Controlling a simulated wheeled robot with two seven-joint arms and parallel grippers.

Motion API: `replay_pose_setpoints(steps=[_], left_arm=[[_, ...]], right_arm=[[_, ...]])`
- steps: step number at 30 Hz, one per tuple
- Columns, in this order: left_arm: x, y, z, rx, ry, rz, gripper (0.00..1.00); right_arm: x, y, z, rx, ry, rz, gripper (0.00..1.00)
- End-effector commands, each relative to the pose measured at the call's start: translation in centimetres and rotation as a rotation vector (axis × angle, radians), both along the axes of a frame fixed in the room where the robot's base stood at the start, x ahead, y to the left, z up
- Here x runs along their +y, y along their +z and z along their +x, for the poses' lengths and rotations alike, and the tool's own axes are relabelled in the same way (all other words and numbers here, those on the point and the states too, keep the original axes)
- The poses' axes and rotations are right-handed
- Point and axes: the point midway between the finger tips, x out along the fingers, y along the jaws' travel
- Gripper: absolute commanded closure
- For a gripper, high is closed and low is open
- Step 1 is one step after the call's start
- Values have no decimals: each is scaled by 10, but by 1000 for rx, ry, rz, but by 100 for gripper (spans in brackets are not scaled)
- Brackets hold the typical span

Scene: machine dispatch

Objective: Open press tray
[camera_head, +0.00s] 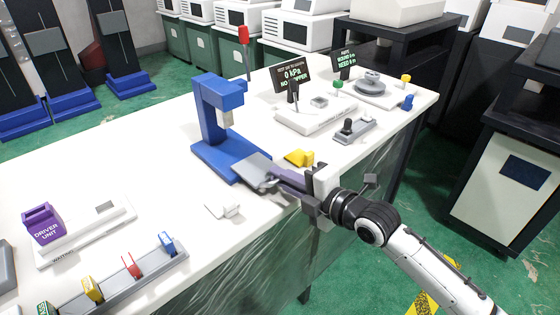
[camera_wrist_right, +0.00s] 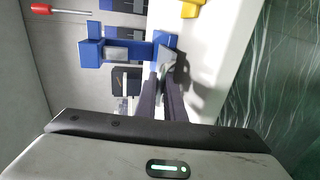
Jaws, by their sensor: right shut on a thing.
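The blue press (camera_head: 212,128) stands on the white table, and it also shows in the right wrist view (camera_wrist_right: 92,52). Its flat grey tray (camera_head: 254,168) sticks out of the press base toward the table's front edge. My right gripper (camera_head: 274,181) reaches in from the right, with its fingers at the tray's outer end. It is shut on the tray there. In the right wrist view my right gripper (camera_wrist_right: 163,82) has its two dark fingers close together at the grey tray (camera_wrist_right: 168,62). The exact grip point is partly hidden by the fingers. My left gripper is not in view.
A yellow block (camera_head: 299,158) lies just behind my right gripper. A small white part (camera_head: 230,210) lies left of it near the front edge. The purple driver unit (camera_head: 42,224) and a grey rack (camera_head: 122,282) stand at the left. Signs and small fixtures fill the back right.

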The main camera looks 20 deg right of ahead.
Motion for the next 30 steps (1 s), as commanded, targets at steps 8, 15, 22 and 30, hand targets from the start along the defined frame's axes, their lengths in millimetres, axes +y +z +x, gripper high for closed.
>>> replay_pose_setpoints(steps=[8, 15, 22, 30], left_arm=[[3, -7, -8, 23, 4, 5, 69], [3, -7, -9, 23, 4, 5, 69], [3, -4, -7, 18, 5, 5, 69], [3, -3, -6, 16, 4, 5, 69]], right_arm=[[-5, 1, -7, -3, -2, -1, 100], [-5, 1, -7, -2, -3, -1, 83], [-5, 1, -8, -1, -2, -1, 83], [-19, 6, -37, 1, -1, -7, 83]])
